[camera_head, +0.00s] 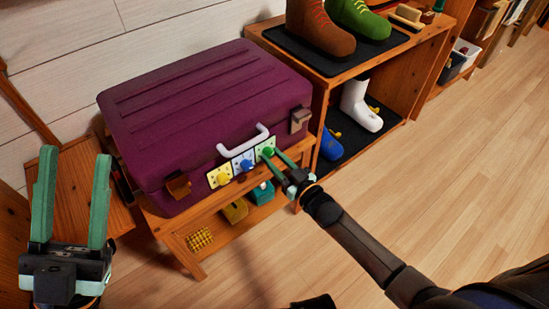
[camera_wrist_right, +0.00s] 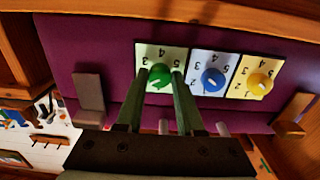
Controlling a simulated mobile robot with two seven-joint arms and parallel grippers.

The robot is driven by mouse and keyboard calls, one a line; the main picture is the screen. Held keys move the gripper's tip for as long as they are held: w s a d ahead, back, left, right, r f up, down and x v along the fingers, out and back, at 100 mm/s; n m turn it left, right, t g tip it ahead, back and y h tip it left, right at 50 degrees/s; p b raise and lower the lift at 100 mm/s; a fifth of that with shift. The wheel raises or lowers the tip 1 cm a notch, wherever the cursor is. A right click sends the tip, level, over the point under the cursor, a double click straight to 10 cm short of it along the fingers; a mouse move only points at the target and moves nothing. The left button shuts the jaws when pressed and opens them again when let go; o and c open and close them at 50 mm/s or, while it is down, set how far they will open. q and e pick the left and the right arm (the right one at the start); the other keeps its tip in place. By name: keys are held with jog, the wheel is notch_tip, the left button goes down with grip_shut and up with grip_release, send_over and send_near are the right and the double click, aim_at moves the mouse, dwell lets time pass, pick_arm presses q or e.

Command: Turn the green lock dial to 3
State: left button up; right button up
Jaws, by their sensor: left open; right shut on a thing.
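The purple suitcase (camera_head: 205,110) lies on a wooden bench. Its front carries a yellow dial (camera_head: 221,178), a blue dial (camera_head: 246,165) and a green dial (camera_head: 267,152), each on a numbered plate. In the right wrist view the green dial (camera_wrist_right: 160,77) sits between the fingers of my right gripper (camera_wrist_right: 161,82), which is shut on it. A white arrow shows on the dial, but its exact number is hard to tell. The right gripper (camera_head: 273,163) reaches the dial from the front right in the head view. My left gripper (camera_head: 75,180) is open and empty at the far left.
A white handle (camera_head: 243,145) and metal latches (camera_head: 178,186) are on the suitcase front. A wooden shelf (camera_head: 340,72) with boots stands at right. The wooden floor (camera_head: 450,160) at right is largely clear.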

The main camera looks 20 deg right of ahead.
grip_shut()
jog(key=shift+m+p, duration=0.3)
jog(key=shift+m, duration=0.1)
jog(key=m+p, duration=0.1)
jog(key=m, duration=0.5)
jog(key=shift+m+p, duration=0.35)
jog(key=shift+m, duration=2.05)
jog(key=shift+s, duration=0.1)
